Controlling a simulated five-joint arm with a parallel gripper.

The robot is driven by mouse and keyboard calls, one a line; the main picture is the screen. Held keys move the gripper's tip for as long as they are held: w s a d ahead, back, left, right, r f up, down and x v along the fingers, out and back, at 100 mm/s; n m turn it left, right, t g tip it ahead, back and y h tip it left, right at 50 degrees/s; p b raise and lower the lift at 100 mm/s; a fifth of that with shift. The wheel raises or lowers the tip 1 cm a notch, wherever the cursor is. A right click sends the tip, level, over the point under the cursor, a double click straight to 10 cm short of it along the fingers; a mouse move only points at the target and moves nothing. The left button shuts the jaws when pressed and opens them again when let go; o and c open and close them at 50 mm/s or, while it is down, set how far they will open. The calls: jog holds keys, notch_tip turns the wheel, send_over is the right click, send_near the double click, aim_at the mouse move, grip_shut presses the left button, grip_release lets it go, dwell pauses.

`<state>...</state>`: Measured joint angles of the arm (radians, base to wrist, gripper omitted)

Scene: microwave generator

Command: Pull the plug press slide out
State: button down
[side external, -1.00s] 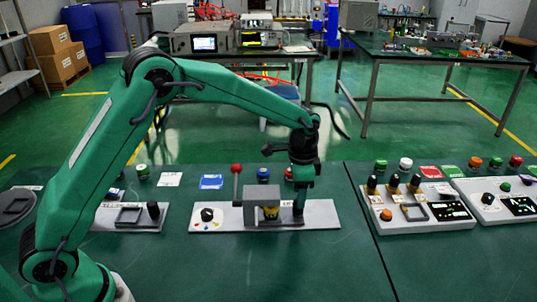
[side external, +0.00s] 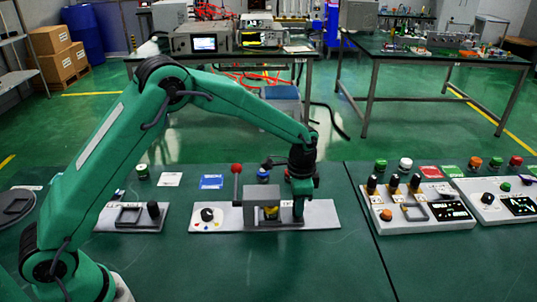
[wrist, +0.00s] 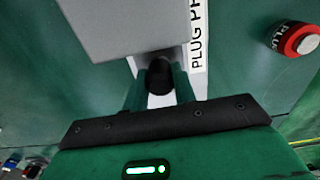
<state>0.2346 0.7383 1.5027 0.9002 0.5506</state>
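The plug press (side external: 215,225) is a light base plate with a grey block (side external: 258,200) standing on it. A black slide handle (wrist: 160,75) sticks up beside the block; in the side view my gripper mostly hides it. My gripper (side external: 299,212) points down at the block's right side. In the wrist view its two green fingers (wrist: 160,88) stand on either side of the black handle. The gaps between fingers and handle look very small, and I cannot tell whether they press on it.
A blue button (side external: 263,175) is behind the block. Control boxes (side external: 415,208) stand to the right. The table in front is clear.

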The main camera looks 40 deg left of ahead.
jog(key=shift+w+d+r, duration=0.1)
jog(key=shift+w+d, duration=3.25)
jog(key=shift+w, duration=0.1)
jog(key=c, duration=1.1)
grip_release()
jog(key=shift+c, duration=0.2)
jog(key=shift+r, duration=0.1)
notch_tip(320, 180, up, 8)
jog(key=shift+f, duration=0.2)
jog(key=shift+s, duration=0.1)
